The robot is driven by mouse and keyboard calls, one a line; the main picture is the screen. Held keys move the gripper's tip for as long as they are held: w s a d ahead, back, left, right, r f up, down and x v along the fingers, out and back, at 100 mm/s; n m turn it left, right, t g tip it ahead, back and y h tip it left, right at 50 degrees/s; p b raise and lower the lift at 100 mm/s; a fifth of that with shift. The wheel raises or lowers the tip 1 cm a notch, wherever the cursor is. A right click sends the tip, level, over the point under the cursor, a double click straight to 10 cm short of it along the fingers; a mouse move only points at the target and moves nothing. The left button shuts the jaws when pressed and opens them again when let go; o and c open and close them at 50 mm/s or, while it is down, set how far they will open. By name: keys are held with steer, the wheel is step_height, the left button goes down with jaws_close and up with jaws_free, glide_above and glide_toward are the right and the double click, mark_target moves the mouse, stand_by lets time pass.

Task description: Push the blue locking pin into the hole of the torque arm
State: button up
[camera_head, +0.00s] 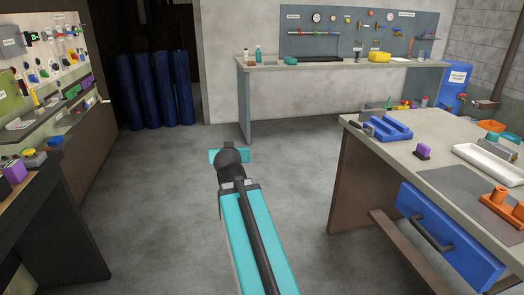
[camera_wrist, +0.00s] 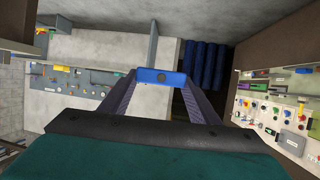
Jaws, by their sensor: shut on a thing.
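My gripper (camera_wrist: 161,79) shows in the wrist view, its two dark fingers closing in toward a small blue piece. The piece looks like the blue locking pin (camera_wrist: 174,77), held crosswise between the fingertips with a dark round spot in its middle. Nothing touches it apart from the fingers. In the head view my teal arm reaches forward over open floor, and the fingers and the pin are hidden behind it. I cannot pick out the torque arm for certain in either view.
A workbench (camera_head: 380,172) at right carries a blue holder (camera_head: 385,127), a purple block (camera_head: 423,151), a white tray (camera_head: 490,160) and an orange fixture (camera_head: 499,206). Its blue drawer (camera_head: 450,240) sticks out. A dark bench (camera_head: 75,215) stands left. The floor (camera_head: 170,190) between is clear.

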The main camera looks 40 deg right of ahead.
steer(key=w+a+n+t+y, duration=0.1)
steer(key=w+a+n+y, duration=0.1)
steer(key=a, duration=0.9)
steer(key=w+a+r+n+t+y, duration=0.1)
steer(key=w+a+n+y, duration=0.2)
steer(key=a, duration=0.9)
steer(key=w+a+n+y, duration=0.2)
steer(key=w+a, duration=0.4)
steer(key=a, duration=0.6)
steer(key=shift+a+r+t+y, duration=0.15)
steer(key=shift+t+y, duration=0.25)
steer(key=shift+y, duration=0.2)
